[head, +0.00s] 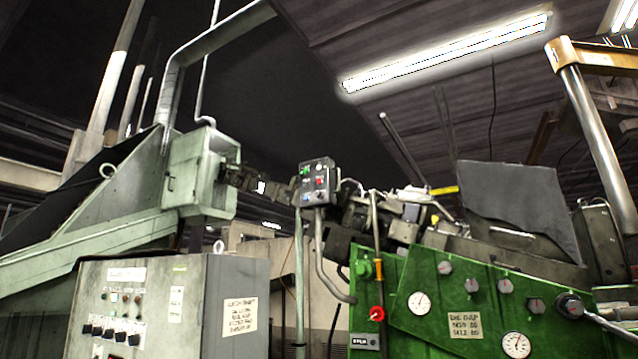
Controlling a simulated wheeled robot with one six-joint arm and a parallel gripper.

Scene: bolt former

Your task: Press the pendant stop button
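The pendant (312,196) is a small dark grey box near the middle of the head view, on top of a bent grey pipe. Its face carries a green button at the upper left, a small red button (320,182) at the middle right, and other small controls. The labels are too small to read, so I cannot tell for certain which is the stop button. My gripper does not show in this view, and nothing is seen touching the pendant.
A grey control cabinet (215,300) stands at the lower left. A green panel (430,290) with gauges and knobs fills the lower right, with a red knob (377,313) at its left. A pale green machine housing (195,180) stands left of the pendant.

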